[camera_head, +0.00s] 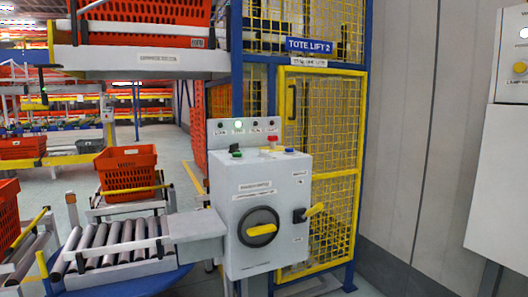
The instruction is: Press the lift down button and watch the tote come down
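A grey control box (262,195) stands in front of the caged tote lift (320,150), under a blue "TOTE LIFT 2" sign (309,46). On its top are a green button (235,150), a red button (272,141) and small blue and yellow parts. The labels are too small to read, so I cannot tell which is the lift down button. The lamp strip (243,134) behind has one lamp lit greenish white. An orange-red tote (140,15) sits on the upper conveyor, and another tote (127,170) sits on the lower conveyor. Neither gripper is in view.
A yellow rotary handle (262,230) and a yellow lever (314,210) stick out of the box. A roller conveyor (110,243) lies to its left. A grey wall and a white cabinet (500,180) stand at right. Floor shows between box and wall.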

